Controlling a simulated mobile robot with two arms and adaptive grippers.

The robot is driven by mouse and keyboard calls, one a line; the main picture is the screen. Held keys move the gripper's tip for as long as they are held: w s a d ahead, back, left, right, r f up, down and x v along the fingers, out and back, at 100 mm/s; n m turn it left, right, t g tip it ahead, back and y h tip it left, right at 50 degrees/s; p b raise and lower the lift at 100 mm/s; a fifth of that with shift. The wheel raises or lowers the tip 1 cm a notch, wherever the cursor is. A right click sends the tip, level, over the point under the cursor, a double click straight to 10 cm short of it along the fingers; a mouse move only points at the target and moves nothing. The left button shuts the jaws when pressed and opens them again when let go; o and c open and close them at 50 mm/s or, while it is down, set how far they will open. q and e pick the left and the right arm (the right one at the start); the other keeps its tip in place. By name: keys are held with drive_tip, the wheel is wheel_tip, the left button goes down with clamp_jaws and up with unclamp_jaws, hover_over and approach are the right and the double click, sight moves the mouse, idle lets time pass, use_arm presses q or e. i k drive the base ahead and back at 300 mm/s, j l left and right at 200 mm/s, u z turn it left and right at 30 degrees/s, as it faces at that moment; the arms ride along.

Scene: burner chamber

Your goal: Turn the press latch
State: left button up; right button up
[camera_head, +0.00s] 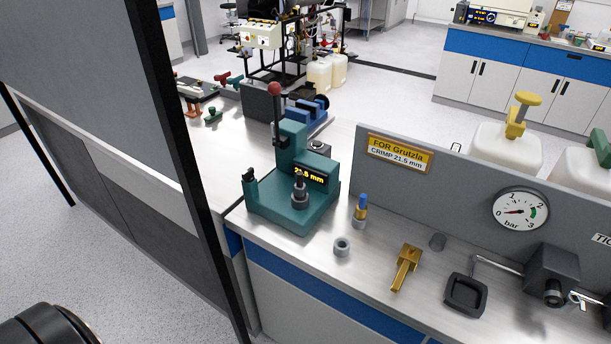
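The teal press (285,205) stands on the bench's near left corner. Its display (308,174) reads about 21.6 mm. A dark lever with a red ball knob (275,89) stands upright at its top. A small black latch-like part (250,177) sticks up at the left of the press base; I cannot tell for certain that it is the latch or how it is turned. A dark grey fitting (300,192) stands upright on the front of the base. Neither of my grippers is in view.
A tall grey partition (100,80) stands at left.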

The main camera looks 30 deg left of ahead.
sight(247, 176)
drive_tip(key=u, duration=1.25)
